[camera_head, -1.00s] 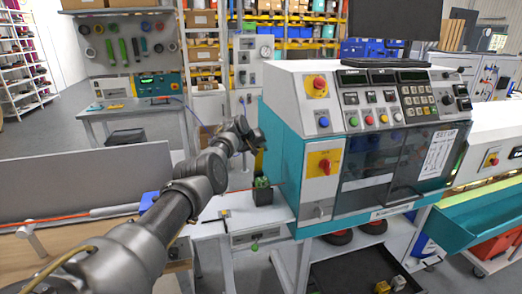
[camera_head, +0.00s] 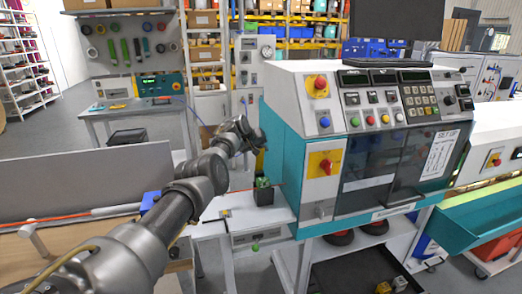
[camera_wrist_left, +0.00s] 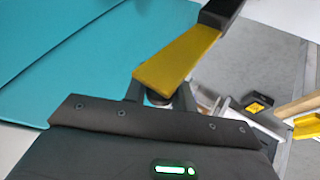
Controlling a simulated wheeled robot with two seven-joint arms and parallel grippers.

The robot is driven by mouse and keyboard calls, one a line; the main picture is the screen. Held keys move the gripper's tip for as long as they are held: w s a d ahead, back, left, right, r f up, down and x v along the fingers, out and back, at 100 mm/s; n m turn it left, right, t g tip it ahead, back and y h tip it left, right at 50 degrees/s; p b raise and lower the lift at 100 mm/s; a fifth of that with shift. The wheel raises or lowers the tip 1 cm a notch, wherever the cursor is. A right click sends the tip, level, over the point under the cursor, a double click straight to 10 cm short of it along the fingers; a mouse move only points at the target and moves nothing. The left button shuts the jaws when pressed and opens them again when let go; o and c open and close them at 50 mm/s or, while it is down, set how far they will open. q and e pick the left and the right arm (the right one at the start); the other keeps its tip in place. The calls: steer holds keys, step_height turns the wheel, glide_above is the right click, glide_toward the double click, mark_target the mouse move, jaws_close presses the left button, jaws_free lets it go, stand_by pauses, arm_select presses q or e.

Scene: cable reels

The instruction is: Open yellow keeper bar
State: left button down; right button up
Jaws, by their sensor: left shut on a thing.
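The yellow keeper bar (camera_wrist_left: 181,56) shows in the left wrist view, running from the jaws up to a black end piece (camera_wrist_left: 219,12). My left gripper (camera_wrist_left: 160,92) is shut on the near end of the bar; its fingertips are partly hidden under it. In the head view my left arm reaches to the left side of the teal and white machine (camera_head: 287,145), its end (camera_head: 256,140) close to the machine's side wall. My right gripper is not in view.
A small dark pot with green contents (camera_head: 263,191) stands on the white side table (camera_head: 226,217) below my left arm's end. A grey panel (camera_head: 80,187) and an orange cable (camera_head: 60,219) lie to the left. A teal surface (camera_wrist_left: 60,55) fills the wrist view's left.

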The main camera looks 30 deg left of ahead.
arm_select(q)
steer(key=shift+s+a+f, duration=0.1)
steer(key=shift+f, duration=0.2)
steer(key=c, duration=1.5)
jaws_free()
steer(key=shift+o, duration=1.3)
steer(key=shift+a+f, duration=0.1)
steer(key=shift+o, duration=0.4)
steer(key=shift+w+a, duration=0.1)
steer(key=shift+w, duration=0.15)
steer(key=shift+p+v, duration=0.3)
steer(key=shift+v, duration=0.8)
steer(key=b+v, duration=0.2)
steer(key=v, duration=0.6)
steer(key=shift+s+r+b, duration=0.2)
steer(key=shift+r+b, duration=0.05)
steer(key=shift+b, duration=0.05)
